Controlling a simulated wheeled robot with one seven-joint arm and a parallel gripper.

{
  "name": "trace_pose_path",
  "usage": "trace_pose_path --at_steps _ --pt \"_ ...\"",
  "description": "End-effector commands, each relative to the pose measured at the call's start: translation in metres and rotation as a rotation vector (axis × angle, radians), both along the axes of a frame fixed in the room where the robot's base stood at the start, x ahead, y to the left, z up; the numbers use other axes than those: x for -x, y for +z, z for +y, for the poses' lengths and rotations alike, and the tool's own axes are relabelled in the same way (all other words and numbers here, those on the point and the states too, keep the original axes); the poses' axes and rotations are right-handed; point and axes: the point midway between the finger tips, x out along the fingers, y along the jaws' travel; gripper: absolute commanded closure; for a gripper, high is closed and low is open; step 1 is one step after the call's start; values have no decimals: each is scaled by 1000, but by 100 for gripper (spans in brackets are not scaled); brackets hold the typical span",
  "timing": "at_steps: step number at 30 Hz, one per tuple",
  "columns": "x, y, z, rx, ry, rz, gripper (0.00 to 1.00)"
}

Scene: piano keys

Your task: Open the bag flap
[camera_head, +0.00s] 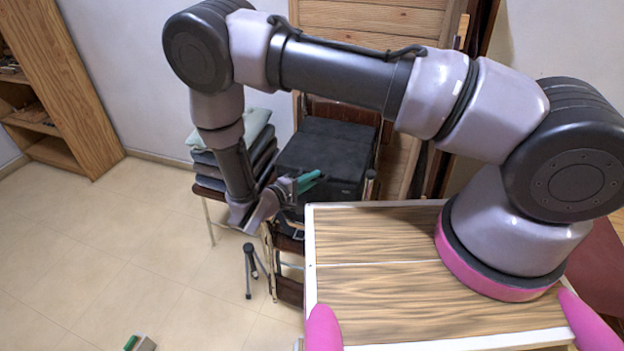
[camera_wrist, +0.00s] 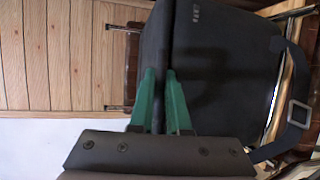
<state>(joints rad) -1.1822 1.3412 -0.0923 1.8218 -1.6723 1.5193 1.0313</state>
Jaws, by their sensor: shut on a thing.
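A black bag (camera_head: 325,155) sits on a chair against the back wall in the head view. In the wrist view the bag (camera_wrist: 225,65) fills the upper middle and right, with a dark strap and square buckle (camera_wrist: 299,113) at its right side. My gripper has green fingers, seen at the bag's left front in the head view (camera_head: 309,182). In the wrist view my gripper (camera_wrist: 160,75) is shut on a dark edge of the bag, which appears to be its flap. How far the flap is raised cannot be told.
A stack of dark cushions with a pale one on top (camera_head: 240,150) stands left of the bag. A wood-topped table (camera_head: 400,290) is at the front right. A small black tripod (camera_head: 250,268) stands on the floor. The floor at left is mostly clear.

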Motion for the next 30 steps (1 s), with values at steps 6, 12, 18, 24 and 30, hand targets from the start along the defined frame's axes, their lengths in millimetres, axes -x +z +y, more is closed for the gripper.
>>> trace_pose_path --at_steps 6,12,18,24,30 --pt "0 0 1 -1 1 3 100" --pt "0 10 1 -14 2 34 100" --pt "-3 36 0 -54 0 131 100" --pt "-12 75 -3 -115 -1 287 100" --pt "-30 116 -10 -182 -1 464 100"
